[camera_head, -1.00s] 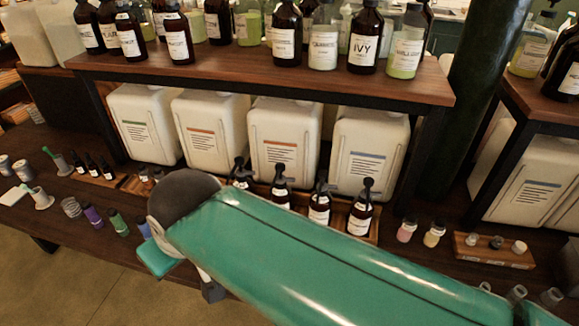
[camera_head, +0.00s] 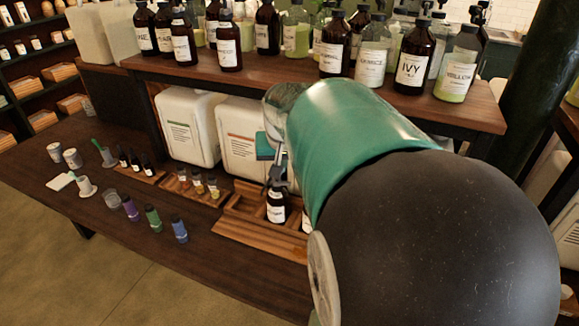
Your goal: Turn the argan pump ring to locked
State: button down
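A dark pump bottle with a white label (camera_head: 276,207) stands upright in a wooden tray (camera_head: 232,220) on the lower table. Its black pump head is partly covered by my gripper (camera_head: 276,176), which reaches down over it from above. I cannot tell whether the fingers touch the pump ring or how far they are apart. A second bottle (camera_head: 306,222) shows only as a sliver beside my arm. The labels are too small to read, so I cannot tell which bottle is argan. My arm hides the right part of the tray.
White canisters (camera_head: 188,125) stand behind the tray under a shelf (camera_head: 160,62) crowded with bottles. Small vials (camera_head: 197,184) stand left of the tray. Coloured tubes (camera_head: 153,218) stand along the table's front.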

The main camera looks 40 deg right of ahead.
jog(key=s+d+f+m, duration=0.1)
jog(key=d+f, duration=0.1)
jog(key=d, duration=0.6)
jog(key=s+d+f+m+g, duration=0.1)
jog(key=s+d+f+m, duration=0.1)
jog(key=d, duration=0.6)
jog(key=shift+d+f+m+g+h, duration=0.15)
jog(key=shift+f+m+g+h, duration=0.15)
jog(key=shift+f, duration=0.35)
notch_tip(320, 180, down, 10)
jog(key=shift+a+r, duration=0.25)
jog(key=shift+a, duration=0.05)
